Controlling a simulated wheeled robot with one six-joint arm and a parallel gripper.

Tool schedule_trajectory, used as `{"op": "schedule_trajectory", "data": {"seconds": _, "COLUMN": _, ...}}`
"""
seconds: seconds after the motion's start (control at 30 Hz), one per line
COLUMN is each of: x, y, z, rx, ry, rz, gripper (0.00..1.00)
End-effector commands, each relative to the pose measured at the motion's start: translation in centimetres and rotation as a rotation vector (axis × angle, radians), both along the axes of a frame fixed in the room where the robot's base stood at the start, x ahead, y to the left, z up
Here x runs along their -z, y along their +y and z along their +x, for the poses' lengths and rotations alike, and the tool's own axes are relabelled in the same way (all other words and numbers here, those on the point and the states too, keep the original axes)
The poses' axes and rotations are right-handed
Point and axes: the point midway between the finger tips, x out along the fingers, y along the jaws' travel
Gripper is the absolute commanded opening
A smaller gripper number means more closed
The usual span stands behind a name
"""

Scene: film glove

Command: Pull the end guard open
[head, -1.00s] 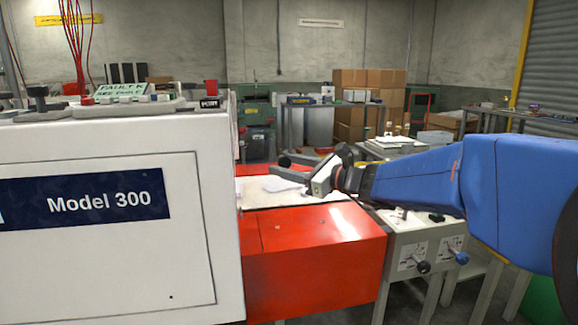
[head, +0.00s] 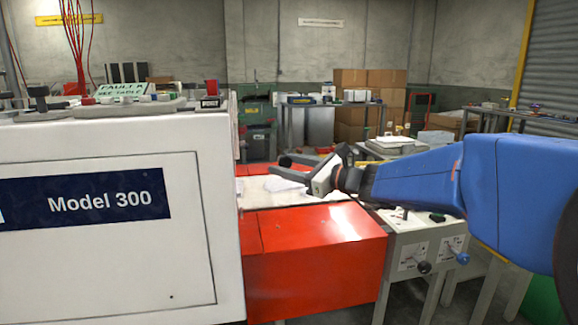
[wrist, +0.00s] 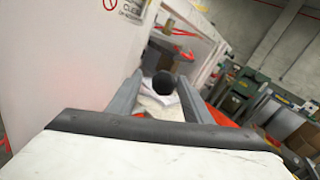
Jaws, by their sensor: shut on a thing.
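The white machine marked "Model 300" (head: 105,245) fills the left of the head view, with a red section (head: 315,250) at its right end. My gripper (head: 287,166) reaches in from the right above this red section. Its grey fingers are shut on a dark round-ended handle (head: 285,160), which also shows between the fingertips in the wrist view (wrist: 164,84). A white panel (wrist: 65,60) with a red warning sign stands left of the fingers there. The end guard's outline and its join to the handle are hidden, so I cannot tell how far open it is.
White crumpled material (head: 282,186) lies on the pale bed (head: 265,196) below the fingers. A control stand with levers (head: 425,255) is close under my arm. Tables and stacked boxes (head: 370,95) stand farther back, with some open floor between.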

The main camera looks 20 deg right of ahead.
Motion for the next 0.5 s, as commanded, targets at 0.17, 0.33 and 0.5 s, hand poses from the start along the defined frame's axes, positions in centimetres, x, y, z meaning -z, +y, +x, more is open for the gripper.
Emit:
{"op": "schedule_trajectory", "data": {"seconds": 0.17, "x": -0.36, "y": 0.96, "z": -0.32, "rx": -0.028, "ry": -0.01, "rz": -0.002, "gripper": 0.48}}
{"op": "schedule_trajectory", "data": {"seconds": 0.33, "x": -0.35, "y": 0.91, "z": -0.29, "rx": -0.026, "ry": -0.01, "rz": -0.001, "gripper": 0.47}}
{"op": "schedule_trajectory", "data": {"seconds": 0.5, "x": -0.38, "y": 0.88, "z": -0.55, "rx": -0.025, "ry": -0.01, "rz": -0.002, "gripper": 0.47}}
